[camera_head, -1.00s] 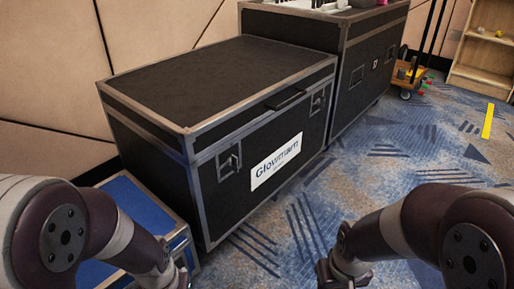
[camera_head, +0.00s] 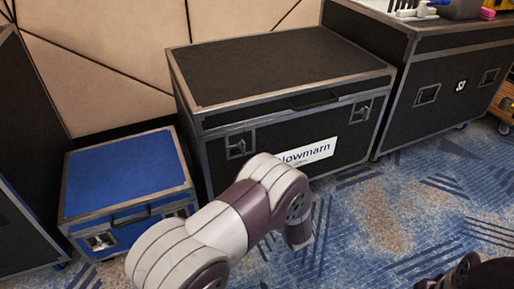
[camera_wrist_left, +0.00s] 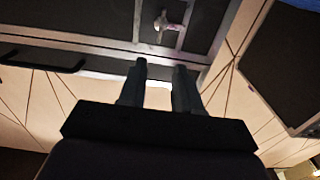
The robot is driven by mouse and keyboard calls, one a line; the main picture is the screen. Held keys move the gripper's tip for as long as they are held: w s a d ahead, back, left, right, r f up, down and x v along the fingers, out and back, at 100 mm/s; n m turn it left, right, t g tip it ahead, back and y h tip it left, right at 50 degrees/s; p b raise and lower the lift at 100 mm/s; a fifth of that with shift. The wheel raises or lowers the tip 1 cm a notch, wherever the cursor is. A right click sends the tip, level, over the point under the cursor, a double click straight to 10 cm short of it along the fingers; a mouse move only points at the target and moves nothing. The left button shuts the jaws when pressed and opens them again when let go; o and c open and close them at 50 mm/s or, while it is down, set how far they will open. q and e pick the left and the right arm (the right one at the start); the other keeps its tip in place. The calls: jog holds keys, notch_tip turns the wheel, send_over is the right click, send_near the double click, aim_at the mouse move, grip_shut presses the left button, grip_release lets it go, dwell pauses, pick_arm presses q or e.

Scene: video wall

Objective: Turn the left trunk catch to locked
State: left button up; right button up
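The black trunk (camera_head: 275,70) stands against the wall with a Glowmarn label on its front. Its left catch (camera_head: 240,145) is a metal-framed recess with a small latch on the front left. Its right catch (camera_head: 361,111) sits toward the right end. In the head view my left arm crosses in front of the trunk and hides its own gripper. In the left wrist view, which looks upside down, my left gripper (camera_wrist_left: 161,75) has its fingers apart with nothing between them, and a catch (camera_wrist_left: 162,20) shows beyond the tips. My right gripper (camera_head: 445,277) is partly cut off at the bottom right.
A blue case (camera_head: 122,172) stands left of the trunk, and a tall black case (camera_head: 20,200) is at the far left. Another black case (camera_head: 450,85) with items on top stands to the right. Patterned carpet (camera_head: 385,210) is clear in front.

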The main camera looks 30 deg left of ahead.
aim_at(244, 145)
pick_arm(q)
jog(key=b+x, duration=0.6)
jog(key=x, duration=0.5)
jog(key=shift+w+a, duration=0.25)
jog(key=shift+w, duration=0.05)
grip_shut()
